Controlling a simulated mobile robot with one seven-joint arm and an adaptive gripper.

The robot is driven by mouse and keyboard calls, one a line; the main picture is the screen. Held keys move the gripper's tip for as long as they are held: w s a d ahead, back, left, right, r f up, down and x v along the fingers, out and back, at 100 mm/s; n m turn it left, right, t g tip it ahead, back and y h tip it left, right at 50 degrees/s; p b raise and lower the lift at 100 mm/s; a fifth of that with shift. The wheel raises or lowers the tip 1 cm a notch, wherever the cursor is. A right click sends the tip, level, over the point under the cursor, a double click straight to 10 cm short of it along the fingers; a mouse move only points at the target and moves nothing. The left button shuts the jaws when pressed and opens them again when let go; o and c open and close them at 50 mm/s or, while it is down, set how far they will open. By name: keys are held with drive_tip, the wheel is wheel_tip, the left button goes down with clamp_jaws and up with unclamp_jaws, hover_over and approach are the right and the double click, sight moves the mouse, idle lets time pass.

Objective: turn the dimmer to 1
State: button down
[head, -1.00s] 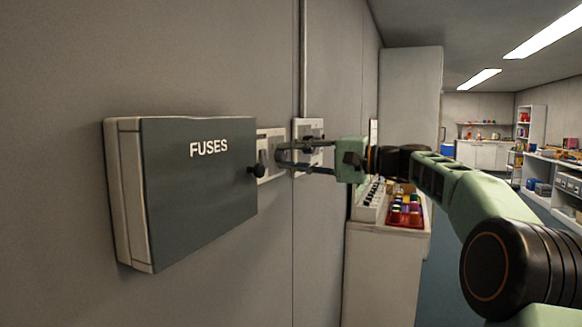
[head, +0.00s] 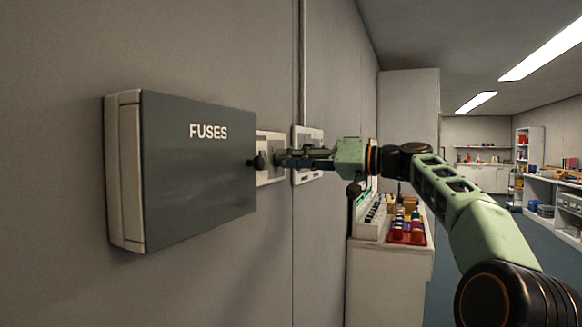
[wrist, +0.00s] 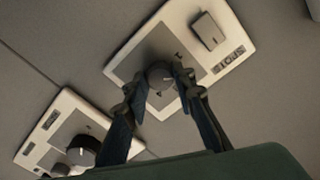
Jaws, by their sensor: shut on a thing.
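My gripper (wrist: 160,82) is shut on a small round dark knob (wrist: 159,73), with one finger on each side of it. The knob sits on a grey panel in a pale wall plate (wrist: 135,62). That plate also bears a switch (wrist: 209,31) and a label that seems to read SPOTS, seen upside down. Small dark marks show around the knob; which one it points to I cannot tell. In the head view my gripper (head: 280,158) reaches the nearer plate (head: 270,173), just right of the fuse box. The fingers hide the knob there.
A second plate (head: 308,172) lies right beside it; in the wrist view it has a larger black knob (wrist: 83,151). The grey FUSES box (head: 200,170) juts out on the left. A counter (head: 385,285) with a red tray stands beyond my gripper.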

drive_tip(key=shift+r+n+b, duration=0.1)
drive_tip(key=shift+n+b, duration=0.85)
drive_tip(key=shift+n, duration=2.65)
drive_tip(key=c, duration=1.6)
unclamp_jaws()
drive_tip(key=v, duration=1.2)
